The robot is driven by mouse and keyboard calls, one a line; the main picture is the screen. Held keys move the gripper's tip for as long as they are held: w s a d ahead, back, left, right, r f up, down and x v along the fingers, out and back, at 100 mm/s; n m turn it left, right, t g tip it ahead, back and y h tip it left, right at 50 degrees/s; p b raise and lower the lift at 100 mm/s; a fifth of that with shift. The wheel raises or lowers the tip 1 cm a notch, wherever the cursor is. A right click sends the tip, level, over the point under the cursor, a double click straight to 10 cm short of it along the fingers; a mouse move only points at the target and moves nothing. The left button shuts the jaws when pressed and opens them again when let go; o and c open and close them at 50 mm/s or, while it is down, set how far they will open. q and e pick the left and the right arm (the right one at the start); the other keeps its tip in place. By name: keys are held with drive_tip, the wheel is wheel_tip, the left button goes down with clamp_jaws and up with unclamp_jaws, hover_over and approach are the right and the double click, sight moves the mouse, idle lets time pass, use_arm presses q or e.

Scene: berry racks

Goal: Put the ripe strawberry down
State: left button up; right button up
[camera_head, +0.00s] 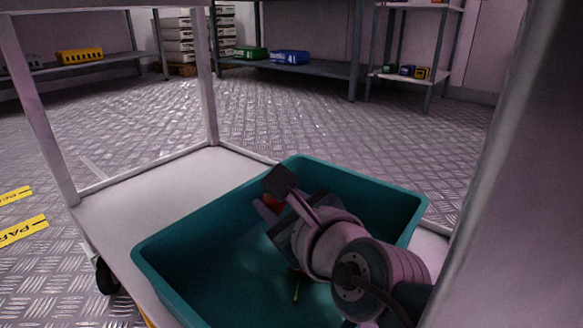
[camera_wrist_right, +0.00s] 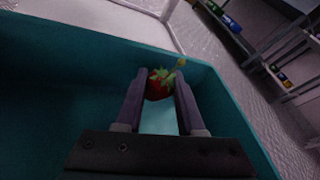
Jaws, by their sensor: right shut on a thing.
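The ripe strawberry (camera_wrist_right: 158,86) is red with a green leafy cap and a pale stem. It sits between the fingertips of my right gripper (camera_wrist_right: 161,80) in the right wrist view. In the head view only a bit of red strawberry (camera_head: 272,203) shows beside the fingers. My right gripper (camera_head: 270,206) is shut on it, within the outline of the teal crate (camera_head: 160,246). The crate's wall (camera_wrist_right: 75,40) also shows in the wrist view. I cannot tell the strawberry's height above the crate floor. My left gripper is out of view.
The crate stands on a white cart shelf (camera_head: 165,187) with upright posts (camera_head: 206,75). A small greenish stem-like thing (camera_head: 296,291) shows inside the crate, partly hidden by my arm. Racks with yellow (camera_head: 79,56), green and blue bins stand behind, across open metal floor.

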drive_tip(key=shift+f, duration=0.25)
drive_tip(key=o, duration=0.8)
drive_tip(key=shift+c, duration=0.2)
drive_tip(key=shift+r, duration=0.1)
